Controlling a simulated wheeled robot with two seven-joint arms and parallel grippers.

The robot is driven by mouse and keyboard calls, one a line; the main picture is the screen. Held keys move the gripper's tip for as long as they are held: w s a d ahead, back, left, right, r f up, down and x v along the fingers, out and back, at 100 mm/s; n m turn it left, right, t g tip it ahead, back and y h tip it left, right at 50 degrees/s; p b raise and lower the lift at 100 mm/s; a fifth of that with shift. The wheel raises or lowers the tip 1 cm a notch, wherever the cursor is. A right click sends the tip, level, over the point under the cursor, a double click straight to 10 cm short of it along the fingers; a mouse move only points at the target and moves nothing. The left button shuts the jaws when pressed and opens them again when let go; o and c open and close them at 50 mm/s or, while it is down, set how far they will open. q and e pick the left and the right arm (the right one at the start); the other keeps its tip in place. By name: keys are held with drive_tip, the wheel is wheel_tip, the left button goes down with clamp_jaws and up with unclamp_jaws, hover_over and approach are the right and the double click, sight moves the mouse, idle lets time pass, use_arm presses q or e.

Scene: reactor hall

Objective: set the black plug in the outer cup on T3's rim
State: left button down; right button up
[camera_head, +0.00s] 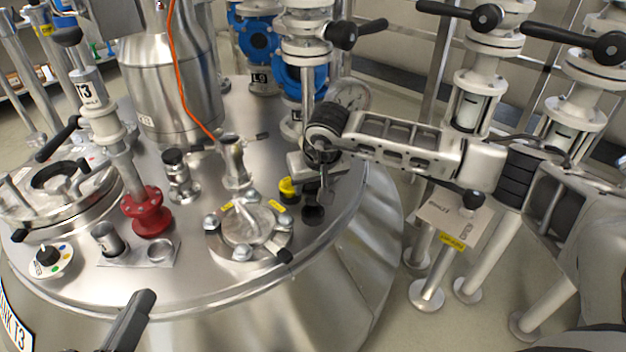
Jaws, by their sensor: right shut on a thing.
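The black plug (313,214) is a small dark piece at the tips of my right gripper (318,196), low over the right side of T3's steel lid. My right gripper points down and is shut on it; whether the plug touches the lid is unclear. A steel plate (132,257) on T3's near-left rim carries an upright open metal cup (107,240) and a low round ring (160,250). I cannot tell which of these is the outer cup. A dark part of my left gripper (132,318) shows at the bottom left, short of the rim; its jaw opening is unclear.
Between the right gripper and the plate stand a bolted round flange (248,232), a valve fitting (235,165) and a red flanged pipe (147,208). A yellow-capped piece (288,188) is close beside the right gripper. A black selector knob (47,256) is left of the plate.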

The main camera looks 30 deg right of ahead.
drive_tip(key=shift+f+b, duration=0.35)
drive_tip(key=shift+f, duration=0.35)
drive_tip(key=shift+f+b, duration=0.35)
drive_tip(key=shift+f, duration=0.3)
drive_tip(key=shift+f+b, duration=0.45)
use_arm(q)
wheel_tip(320, 180, up, 6)
drive_tip(key=w+m+t+h, duration=0.2)
drive_tip(key=m+t, duration=0.1)
drive_tip(key=m, duration=0.1)
drive_tip(key=shift+a+m+t+b, duration=0.3)
drive_tip(key=shift+a+b, duration=0.05)
drive_tip(key=shift+b, duration=0.1)
use_arm(e)
drive_tip(key=shift+f, duration=0.6)
use_arm(q)
drive_tip(key=shift+w, duration=0.1)
use_arm(e)
drive_tip(key=o, duration=1)
